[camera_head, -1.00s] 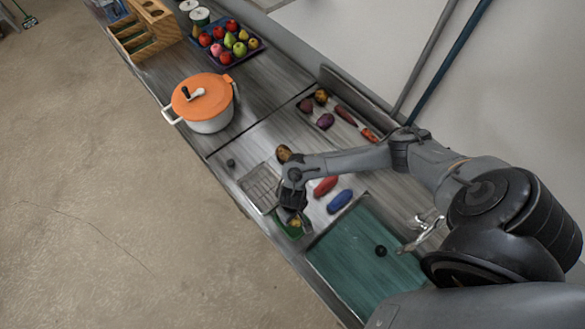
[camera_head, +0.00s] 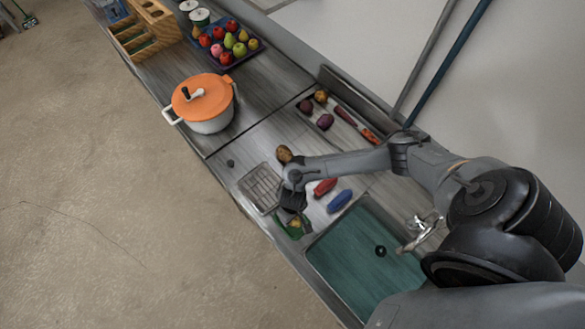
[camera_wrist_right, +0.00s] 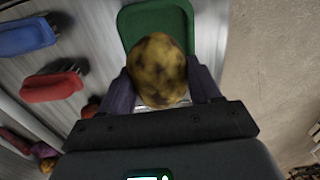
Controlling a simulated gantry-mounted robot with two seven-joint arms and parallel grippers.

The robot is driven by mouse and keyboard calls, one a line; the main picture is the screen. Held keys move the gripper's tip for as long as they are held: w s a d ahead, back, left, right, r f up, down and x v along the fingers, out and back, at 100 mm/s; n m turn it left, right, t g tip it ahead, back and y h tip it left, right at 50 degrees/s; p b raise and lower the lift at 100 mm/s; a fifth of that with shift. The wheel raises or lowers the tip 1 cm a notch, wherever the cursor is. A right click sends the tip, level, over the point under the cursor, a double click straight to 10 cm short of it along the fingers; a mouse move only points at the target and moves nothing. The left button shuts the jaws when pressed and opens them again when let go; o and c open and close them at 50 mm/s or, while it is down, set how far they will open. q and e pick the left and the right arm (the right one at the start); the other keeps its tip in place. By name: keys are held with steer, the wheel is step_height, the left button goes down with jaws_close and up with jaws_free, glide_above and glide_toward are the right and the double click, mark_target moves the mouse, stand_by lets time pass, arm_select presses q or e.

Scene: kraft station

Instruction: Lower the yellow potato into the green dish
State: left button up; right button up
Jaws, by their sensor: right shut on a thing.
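The yellow potato (camera_wrist_right: 157,70), mottled with dark patches, is held between the two fingers of my right gripper (camera_wrist_right: 160,92) in the right wrist view. The green dish (camera_wrist_right: 150,14) lies beyond and partly behind the potato there; the potato hides part of it. In the head view, my right gripper (camera_head: 293,212) is over the green dish (camera_head: 281,224), and a bit of the yellow potato (camera_head: 296,223) shows at the dish. I cannot tell whether the potato touches the dish. My left gripper is not in view.
A red dish (camera_head: 325,187) and a blue dish (camera_head: 340,201) lie beside my right arm. The sink (camera_head: 350,260) is just below the green dish in the picture. A wire rack (camera_head: 260,187) and a brown potato (camera_head: 284,153) are nearby. An orange-lidded pot (camera_head: 204,105) stands farther off.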

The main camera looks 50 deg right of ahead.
steer(key=shift+f, duration=0.3)
steer(key=shift+f+b, duration=0.4)
steer(key=shift+f, duration=0.05)
steer(key=shift+f+b, duration=0.3)
steer(key=shift+f, duration=0.2)
stand_by(0.4)
steer(key=shift+f+b, duration=0.3)
steer(key=shift+f, duration=0.2)
steer(key=shift+f+b, duration=0.4)
steer(key=shift+f, duration=0.35)
stand_by(0.4)
